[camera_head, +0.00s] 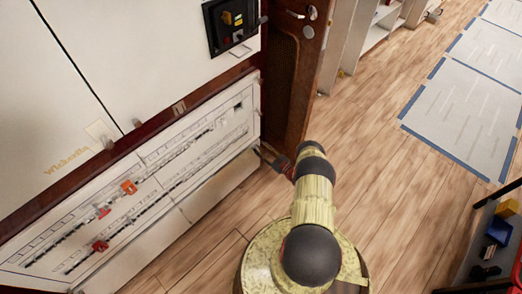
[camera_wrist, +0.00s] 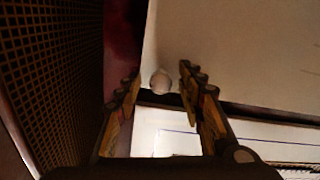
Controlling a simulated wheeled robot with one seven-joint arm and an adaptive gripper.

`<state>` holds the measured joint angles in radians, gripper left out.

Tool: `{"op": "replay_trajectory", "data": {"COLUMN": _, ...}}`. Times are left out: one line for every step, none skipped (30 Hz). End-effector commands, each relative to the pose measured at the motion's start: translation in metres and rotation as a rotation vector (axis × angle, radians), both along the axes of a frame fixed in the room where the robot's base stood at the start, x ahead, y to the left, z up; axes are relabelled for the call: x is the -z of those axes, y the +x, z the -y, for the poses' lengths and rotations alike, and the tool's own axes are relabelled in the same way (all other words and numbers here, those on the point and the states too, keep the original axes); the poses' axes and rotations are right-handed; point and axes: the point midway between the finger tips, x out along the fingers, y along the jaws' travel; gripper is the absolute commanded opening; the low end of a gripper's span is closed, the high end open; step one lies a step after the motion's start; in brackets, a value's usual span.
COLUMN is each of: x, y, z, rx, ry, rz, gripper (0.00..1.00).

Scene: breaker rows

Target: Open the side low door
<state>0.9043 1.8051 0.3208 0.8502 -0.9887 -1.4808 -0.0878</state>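My gripper (camera_wrist: 160,93) is open in the wrist view, with one finger on each side of a small pale round knob (camera_wrist: 160,82). The knob sits near the corner of a plain cream panel (camera_wrist: 235,50); I cannot tell whether the fingers touch it. In the head view my gripper (camera_head: 268,156) is at the low right end of the cabinet, beside the low cream panel (camera_head: 215,188) under the breaker rows. The fingertips are too small there to make out, and the knob is hidden. No gap showing an open low door is visible.
The breaker board (camera_head: 165,165) with red switches lies above the low panel. A brown side panel (camera_head: 285,90) stands at the cabinet's right end; a mesh grille (camera_wrist: 50,70) is close left of my fingers. Wooden floor (camera_head: 375,150) is clear to the right, with taped mats (camera_head: 465,105).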

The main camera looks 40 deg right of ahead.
Motion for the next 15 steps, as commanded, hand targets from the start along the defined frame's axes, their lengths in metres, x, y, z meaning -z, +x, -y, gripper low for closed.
{"op": "replay_trajectory", "data": {"x": 0.0009, "y": 0.0033, "z": -0.0012, "rx": -0.001, "ry": 0.0, "rz": 0.0, "gripper": 0.39}}
{"op": "replay_trajectory", "data": {"x": 0.0008, "y": 0.0046, "z": -0.0013, "rx": -0.001, "ry": 0.0, "rz": 0.0, "gripper": 0.39}}
{"op": "replay_trajectory", "data": {"x": 0.0007, "y": 0.0057, "z": -0.0014, "rx": -0.001, "ry": 0.001, "rz": -0.001, "gripper": 0.39}}
{"op": "replay_trajectory", "data": {"x": 0.0006, "y": 0.0062, "z": -0.0014, "rx": -0.001, "ry": 0.001, "rz": -0.001, "gripper": 0.39}}
{"op": "replay_trajectory", "data": {"x": 0.0005, "y": 0.0065, "z": -0.0013, "rx": -0.001, "ry": 0.001, "rz": -0.001, "gripper": 0.39}}
{"op": "replay_trajectory", "data": {"x": 0.0003, "y": 0.0067, "z": -0.0012, "rx": -0.001, "ry": 0.001, "rz": -0.001, "gripper": 0.39}}
{"op": "replay_trajectory", "data": {"x": 0.0003, "y": 0.0067, "z": -0.0012, "rx": -0.001, "ry": 0.001, "rz": -0.001, "gripper": 0.39}}
{"op": "replay_trajectory", "data": {"x": 0.0002, "y": 0.0066, "z": -0.0011, "rx": -0.001, "ry": 0.001, "rz": -0.001, "gripper": 0.39}}
{"op": "replay_trajectory", "data": {"x": 0.0002, "y": 0.0066, "z": -0.0011, "rx": 0.0, "ry": 0.001, "rz": -0.002, "gripper": 0.39}}
{"op": "replay_trajectory", "data": {"x": 0.0001, "y": 0.0065, "z": -0.0011, "rx": 0.0, "ry": 0.001, "rz": -0.001, "gripper": 0.39}}
{"op": "replay_trajectory", "data": {"x": 0.0001, "y": 0.0065, "z": -0.001, "rx": 0.0, "ry": 0.001, "rz": -0.001, "gripper": 0.39}}
{"op": "replay_trajectory", "data": {"x": 0.0002, "y": 0.0065, "z": -0.001, "rx": 0.0, "ry": 0.001, "rz": -0.001, "gripper": 0.37}}
{"op": "replay_trajectory", "data": {"x": 0.0002, "y": 0.0065, "z": -0.0011, "rx": 0.0, "ry": 0.001, "rz": -0.002, "gripper": 0.35}}
{"op": "replay_trajectory", "data": {"x": 0.0002, "y": 0.0065, "z": -0.0011, "rx": 0.0, "ry": 0.001, "rz": -0.002, "gripper": 0.33}}
{"op": "replay_trajectory", "data": {"x": 0.0002, "y": 0.0064, "z": -0.001, "rx": 0.0, "ry": 0.001, "rz": -0.002, "gripper": 0.31}}
